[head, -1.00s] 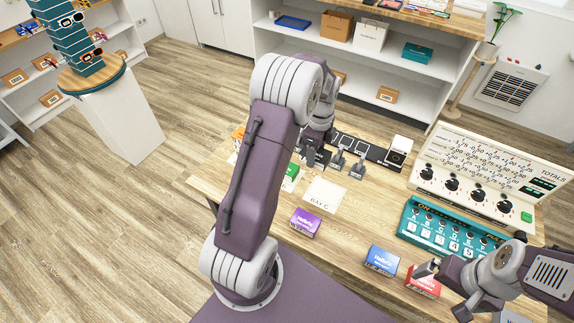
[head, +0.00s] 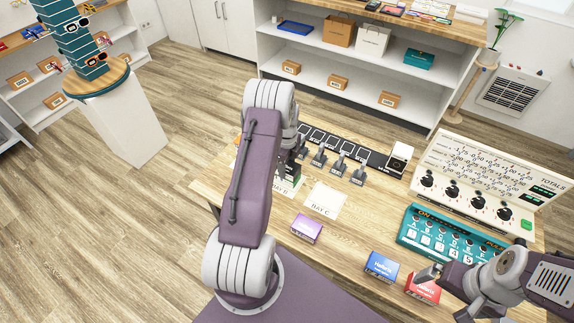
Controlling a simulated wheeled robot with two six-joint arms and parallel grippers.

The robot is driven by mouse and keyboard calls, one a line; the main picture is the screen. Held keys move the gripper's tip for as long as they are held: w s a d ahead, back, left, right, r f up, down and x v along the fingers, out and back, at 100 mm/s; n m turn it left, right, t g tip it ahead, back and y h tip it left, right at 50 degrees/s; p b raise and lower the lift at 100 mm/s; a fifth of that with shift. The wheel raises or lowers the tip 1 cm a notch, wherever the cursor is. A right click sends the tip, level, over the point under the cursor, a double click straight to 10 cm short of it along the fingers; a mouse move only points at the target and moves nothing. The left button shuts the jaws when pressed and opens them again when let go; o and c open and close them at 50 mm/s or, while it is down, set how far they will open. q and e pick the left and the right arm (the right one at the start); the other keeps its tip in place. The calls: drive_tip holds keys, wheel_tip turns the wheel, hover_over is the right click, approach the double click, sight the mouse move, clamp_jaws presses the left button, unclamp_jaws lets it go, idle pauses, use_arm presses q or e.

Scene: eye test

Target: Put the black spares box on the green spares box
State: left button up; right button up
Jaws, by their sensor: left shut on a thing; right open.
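My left gripper (head: 296,152) is mostly hidden behind my own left arm. It is shut on a dark box, seemingly the black spares box (head: 289,167), of which only a small part shows. The green spares box (head: 296,181) shows as a small green and white patch just below the dark box, on a white bay card. Whether the two boxes touch or a gap is left, I cannot tell. My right gripper (head: 446,293) is open at the lower right, close to the red box (head: 422,288).
A bare BAY C card (head: 324,201) lies right of the green box. A purple box (head: 306,229) and a blue box (head: 381,266) stand nearer the front. Several grey stands (head: 338,166) line a black strip behind. A teal panel (head: 452,236) and dial board (head: 490,178) fill the right.

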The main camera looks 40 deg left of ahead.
sight(287, 166)
use_arm(q)
drive_tip(key=shift+f, duration=0.15)
drive_tip(key=o, duration=1.5)
drive_tip(key=shift+c, duration=0.2)
wheel_tip(287, 166, up, 12)
drive_tip(key=r, duration=0.1)
drive_tip(key=s+d+n+t, duration=0.1)
drive_tip(key=s+d+n, duration=1.5)
drive_tip(key=d, duration=0.4)
drive_tip(key=shift+s+r+n+b, duration=0.25)
drive_tip(key=shift+r+n+b, duration=0.1)
drive_tip(key=shift+n, duration=0.15)
